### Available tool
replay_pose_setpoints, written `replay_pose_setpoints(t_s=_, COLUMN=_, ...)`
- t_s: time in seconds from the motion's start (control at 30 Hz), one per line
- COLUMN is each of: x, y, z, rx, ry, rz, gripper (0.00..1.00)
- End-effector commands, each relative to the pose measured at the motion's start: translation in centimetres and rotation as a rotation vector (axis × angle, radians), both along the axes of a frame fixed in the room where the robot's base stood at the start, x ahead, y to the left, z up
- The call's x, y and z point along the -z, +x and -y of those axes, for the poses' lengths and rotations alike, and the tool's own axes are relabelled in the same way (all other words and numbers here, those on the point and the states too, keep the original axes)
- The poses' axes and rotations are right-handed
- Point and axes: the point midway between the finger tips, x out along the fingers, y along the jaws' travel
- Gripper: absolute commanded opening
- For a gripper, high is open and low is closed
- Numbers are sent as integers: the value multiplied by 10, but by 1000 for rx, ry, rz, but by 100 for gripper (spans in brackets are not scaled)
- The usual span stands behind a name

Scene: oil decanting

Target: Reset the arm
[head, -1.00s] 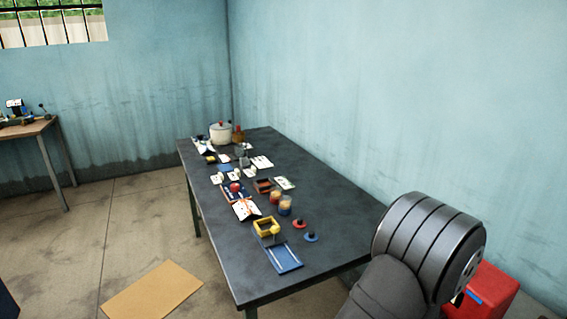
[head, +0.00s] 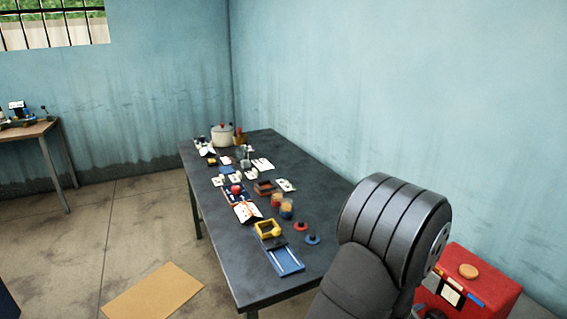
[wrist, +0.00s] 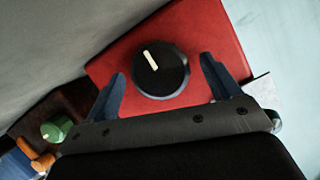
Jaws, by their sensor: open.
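My gripper (wrist: 162,66) is open and empty in the wrist view, its two blue fingers spread apart. A black round knob (wrist: 170,80) with a white mark shows between the fingers. It sits on the face of a red box (wrist: 205,28); I cannot tell how far the fingers are from it. My gripper is hidden in the head view.
A dark table (head: 315,190) carries a white pot (head: 222,135), a yellow square frame (head: 268,229), a blue tray (head: 286,264), two jars and several cards. A cardboard sheet (head: 152,292) lies on the floor. In the wrist view a green cylinder (wrist: 55,130) shows at lower left.

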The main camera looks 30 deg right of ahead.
Motion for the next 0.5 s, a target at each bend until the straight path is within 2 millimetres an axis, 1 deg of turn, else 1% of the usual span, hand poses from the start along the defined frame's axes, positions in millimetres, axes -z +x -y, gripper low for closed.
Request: replay_pose_setpoints(t_s=0.5, x=0, y=3, z=0, rx=-1, ry=1, rz=-294, gripper=82)
